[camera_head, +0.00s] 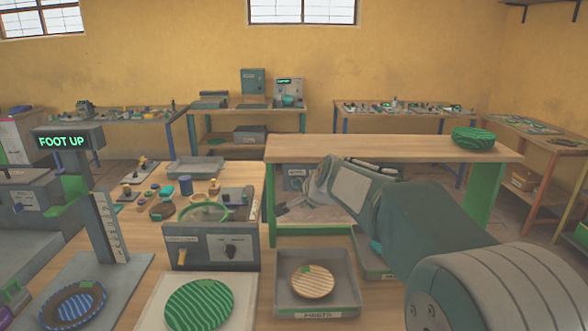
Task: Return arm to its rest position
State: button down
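My arm reaches in from the lower right corner, over the workbench. Its end, my gripper (284,208), is near the picture's middle, in front of the raised wooden shelf and right of the grey control box (212,245). The grey fingers are small and seen from the side and behind, so I cannot tell whether they are open or shut. I see nothing clearly held in them. My forearm hides part of the shelf's underside and part of a tray behind it.
A grey tray (340,304) holds a striped tan disc (313,281). A green striped plate (198,305) lies on a white board. A press with a "FOOT UP" display (61,142) stands left. A green ribbed piece (473,139) sits on the raised shelf (390,148).

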jog(key=s+d+r+n+g+h, duration=0.1)
jog(key=s+d+n, duration=0.25)
jog(key=s, duration=0.75)
jog(key=s+d+r+n+g+h, duration=0.15)
jog(key=s+d, duration=0.25)
jog(key=s, duration=0.6)
jog(key=s+d+f+n, duration=0.2)
jog(key=s+f, duration=0.2)
jog(key=s, duration=0.4)
jog(key=s+d+f+n+h, duration=0.1)
jog(key=s+d+f+n, duration=0.2)
jog(key=s, duration=0.6)
jog(key=shift+s+f+g, duration=0.25)
jog(key=shift+f+g, duration=0.1)
jog(key=shift+f, duration=0.05)
